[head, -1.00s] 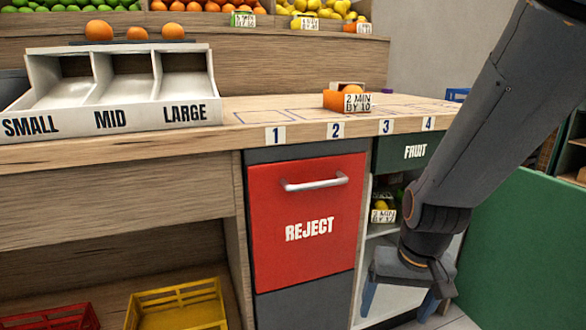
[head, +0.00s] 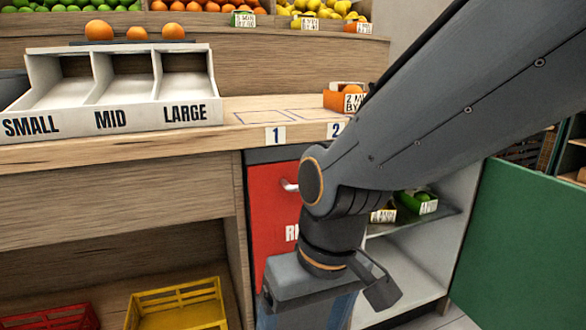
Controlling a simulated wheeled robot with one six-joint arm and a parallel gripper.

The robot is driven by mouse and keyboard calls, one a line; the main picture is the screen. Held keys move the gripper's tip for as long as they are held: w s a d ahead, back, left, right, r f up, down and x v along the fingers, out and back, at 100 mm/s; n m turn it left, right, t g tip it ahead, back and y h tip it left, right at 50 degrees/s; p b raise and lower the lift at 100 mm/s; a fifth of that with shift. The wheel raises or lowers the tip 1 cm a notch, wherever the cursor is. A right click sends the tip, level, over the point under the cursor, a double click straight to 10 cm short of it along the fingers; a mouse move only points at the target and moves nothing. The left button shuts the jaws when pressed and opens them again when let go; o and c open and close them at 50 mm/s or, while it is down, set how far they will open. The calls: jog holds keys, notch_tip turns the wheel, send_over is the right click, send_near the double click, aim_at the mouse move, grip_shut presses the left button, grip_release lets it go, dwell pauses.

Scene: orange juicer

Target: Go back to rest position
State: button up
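My gripper (head: 310,312) hangs low at the bottom middle of the head view, in front of the red REJECT drawer (head: 272,205) and the open shelf beside it. Its lower end is cut off by the bottom edge, so I cannot tell whether it is open or shut or whether it holds anything. My arm crosses from the upper right and hides part of the counter and most of the drawer's right side.
The wooden counter (head: 120,152) holds a white SMALL/MID/LARGE sorter (head: 200,112) and an orange box (head: 340,100) with fruit. Below are a yellow crate (head: 178,308) and a red crate (head: 50,320). An open cupboard shelf (head: 440,222) holds boxed fruit. A green panel (head: 530,240) stands at right.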

jog(key=s+a+r+n, duration=0.1)
jog(key=s+a+r, duration=0.1)
jog(key=s+a, duration=0.15)
jog(key=d+r+m+h+p, duration=0.1)
jog(key=d+r+m+p, duration=0.2)
jog(key=d+r+p, duration=0.7)
jog(key=d+r+m+p, duration=0.3)
jog(key=d+r+p, duration=0.8)
jog(key=p, duration=1.5)
notch_tip(320, 180, up, 5)
jog(key=shift+s+d+r+g+h, duration=0.2)
jog(key=shift+s+g+h, duration=0.1)
jog(key=shift+h, duration=0.1)
jog(key=shift+f, duration=0.1)
